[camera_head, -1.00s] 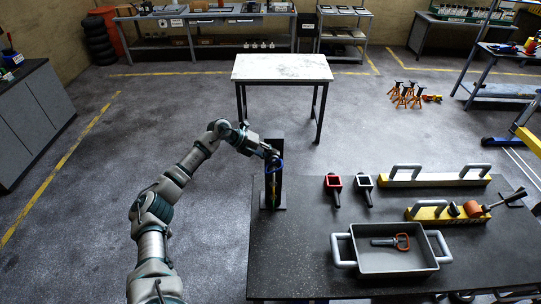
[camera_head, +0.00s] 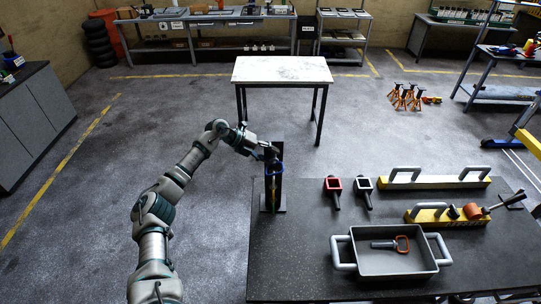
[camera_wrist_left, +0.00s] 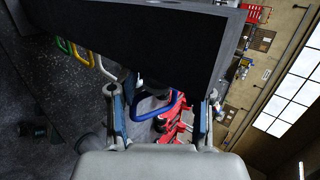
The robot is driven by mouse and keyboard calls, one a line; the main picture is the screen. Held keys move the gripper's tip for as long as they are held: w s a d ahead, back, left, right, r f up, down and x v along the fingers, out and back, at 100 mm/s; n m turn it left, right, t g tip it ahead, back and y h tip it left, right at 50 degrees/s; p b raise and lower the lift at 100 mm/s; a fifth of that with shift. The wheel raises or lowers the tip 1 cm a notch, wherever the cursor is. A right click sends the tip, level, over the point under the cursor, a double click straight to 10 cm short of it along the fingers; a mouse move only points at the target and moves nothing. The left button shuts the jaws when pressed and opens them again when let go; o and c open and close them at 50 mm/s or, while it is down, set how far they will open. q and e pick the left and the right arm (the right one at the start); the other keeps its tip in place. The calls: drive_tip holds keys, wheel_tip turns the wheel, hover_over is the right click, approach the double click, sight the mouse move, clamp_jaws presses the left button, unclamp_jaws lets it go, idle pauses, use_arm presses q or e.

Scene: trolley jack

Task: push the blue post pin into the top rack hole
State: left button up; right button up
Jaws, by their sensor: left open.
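The dark upright rack (camera_head: 279,150) stands at the left edge of the dark table. The blue post pin (camera_head: 275,170) shows as a blue loop handle at the rack's front; its depth in a hole cannot be told. My left gripper (camera_head: 265,152) is beside the upper rack, just above the blue handle. In the left wrist view, the blue handle (camera_wrist_left: 157,104) lies between the two open fingers (camera_wrist_left: 160,108), apart from both. The rack's dark face (camera_wrist_left: 140,30) fills the top there, with yellow, green and white handles along its left edge. My right gripper is not in view.
A white-topped table (camera_head: 282,68) stands behind. Floor left of the rack is clear.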

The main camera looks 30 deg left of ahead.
use_arm(q)
drive_tip(key=v, duration=1.1)
